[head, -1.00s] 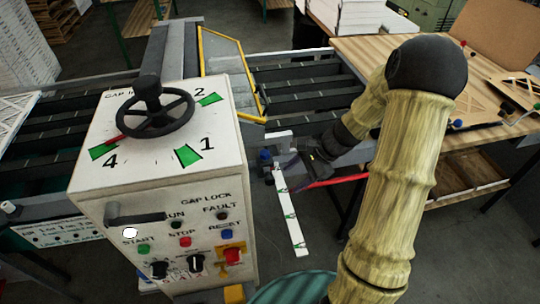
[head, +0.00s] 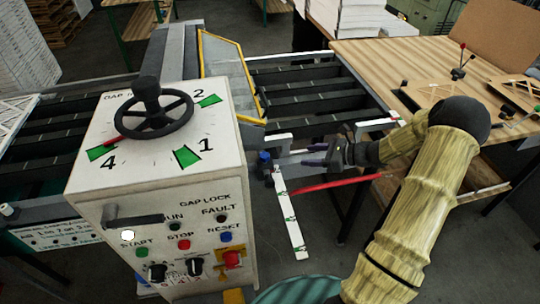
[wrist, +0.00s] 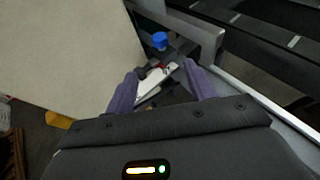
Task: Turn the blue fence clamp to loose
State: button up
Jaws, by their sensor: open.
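The blue fence clamp (head: 264,156) is a small blue knob on a dark block beside the right side of the white control box. It also shows in the wrist view (wrist: 160,40), beyond my fingertips and slightly left of centre. My gripper (head: 314,155) is open and empty, to the right of the clamp and apart from it. Its two purple fingers (wrist: 158,82) point toward the clamp in the wrist view. A white scale strip (head: 289,212) with green marks hangs below the clamp. The clamp's loose and tight marks cannot be read.
The control box (head: 160,195) with a handwheel (head: 153,115) stands left of the clamp. A red bar (head: 325,184) runs below my gripper. The conveyor rails (head: 300,95) lie behind, and a wooden table (head: 400,60) stands at the right.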

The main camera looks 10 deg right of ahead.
aim_at(268, 156)
jog(key=p+x, duration=0.4)
jog(key=x, duration=1.2)
jog(key=shift+f, duration=0.1)
jog(key=c, duration=1)
